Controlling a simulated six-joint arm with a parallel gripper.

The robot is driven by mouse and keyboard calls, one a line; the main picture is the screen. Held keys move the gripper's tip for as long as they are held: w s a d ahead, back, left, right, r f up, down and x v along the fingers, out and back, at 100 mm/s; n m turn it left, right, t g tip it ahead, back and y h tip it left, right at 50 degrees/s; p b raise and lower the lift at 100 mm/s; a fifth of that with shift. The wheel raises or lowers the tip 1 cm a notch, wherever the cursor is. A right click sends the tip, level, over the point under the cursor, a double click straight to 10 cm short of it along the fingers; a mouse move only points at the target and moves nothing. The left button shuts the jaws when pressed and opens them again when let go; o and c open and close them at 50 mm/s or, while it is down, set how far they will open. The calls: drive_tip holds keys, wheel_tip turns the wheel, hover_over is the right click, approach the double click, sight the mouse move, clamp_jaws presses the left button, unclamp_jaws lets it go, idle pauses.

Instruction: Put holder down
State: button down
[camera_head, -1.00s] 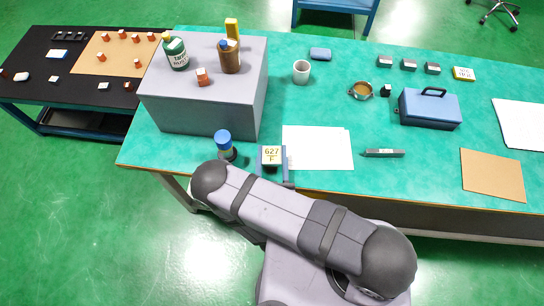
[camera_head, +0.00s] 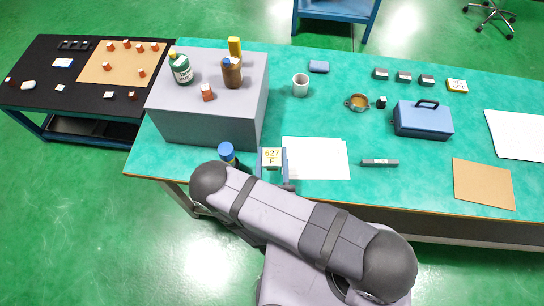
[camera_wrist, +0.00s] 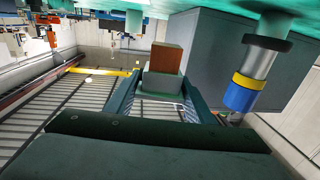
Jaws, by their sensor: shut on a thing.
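My gripper (camera_head: 271,165) is shut on the holder (camera_head: 272,154), a small block with a pale label reading "627 F", near the front edge of the green table. In the wrist view, the gripper fingers (camera_wrist: 160,95) stand either side of the holder, which has a grey body (camera_wrist: 162,83) and a brown block (camera_wrist: 166,60) on it. I cannot tell whether the holder touches the table. My arm hides the area just in front of it.
A blue-topped cylinder (camera_head: 226,151) stands close left of the gripper. The large grey box (camera_head: 205,128), carrying bottles and an orange-brown block (camera_head: 207,92), is behind it. White paper (camera_head: 318,160) lies right, then a grey bar (camera_head: 380,163) and a blue toolbox (camera_head: 424,118).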

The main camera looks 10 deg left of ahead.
sight(272, 156)
drive_tip(key=shift+r+p, duration=1.2)
drive_tip(key=shift+r, duration=0.85)
drive_tip(key=w+d+r+m+g+h+b, duration=0.1)
drive_tip(key=d+r+m+g+h, duration=0.1)
drive_tip(key=d+m+h, duration=0.5)
drive_tip(key=w+d+r+m+g+h+b, duration=0.1)
drive_tip(key=w+d+g+h, duration=0.2)
drive_tip(key=d, duration=0.8)
drive_tip(key=d+r+m+g+h+b, duration=0.15)
drive_tip(key=d+m+h, duration=0.25)
drive_tip(key=d+h, duration=0.45)
drive_tip(key=a+n+t+y, duration=0.1)
drive_tip(key=a+y, duration=0.1)
drive_tip(key=a+n+t+y, duration=0.2)
drive_tip(key=y, duration=0.1)
drive_tip(key=a+n+t+y, duration=0.1)
drive_tip(key=a+y, duration=0.1)
drive_tip(key=shift+w+r+n+t+y, duration=0.2)
drive_tip(key=shift+w+n+t+y, duration=0.05)
drive_tip(key=shift+n, duration=0.05)
